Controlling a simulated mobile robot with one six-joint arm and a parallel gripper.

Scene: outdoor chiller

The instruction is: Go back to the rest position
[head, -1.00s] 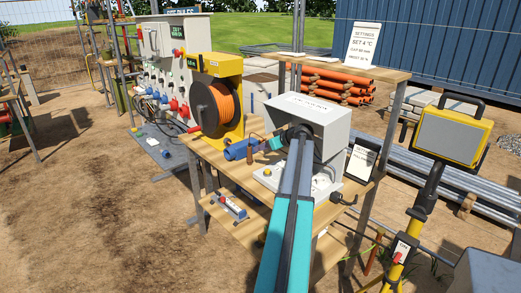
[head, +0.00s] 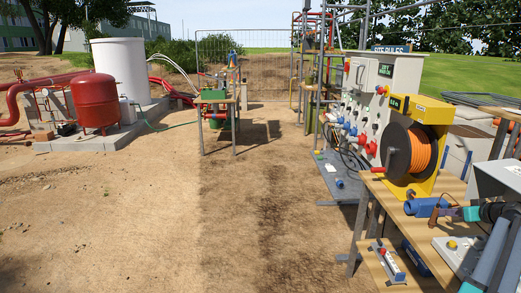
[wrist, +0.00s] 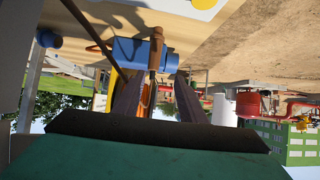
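My gripper (head: 452,212) is at the right of the head view, low over the wooden workbench (head: 393,190). In the wrist view its two dark fingers (wrist: 157,80) stand apart, with a clear gap between them. A blue cylindrical connector (head: 424,207) lies on the bench just beyond the fingertips; it also shows in the wrist view (wrist: 132,54). A brown-handled piece (wrist: 156,48) stands beside or in front of the connector. I cannot tell whether a finger touches it. My arm runs off the lower right of the head view.
A yellow cable reel (head: 432,160) stands on the bench behind the connector. A grey socket cabinet (head: 385,85) stands behind it. A red vessel (head: 95,102) and white tank (head: 119,70) are far left. A small green table (head: 218,100) stands further back. Bare ground in the middle is clear.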

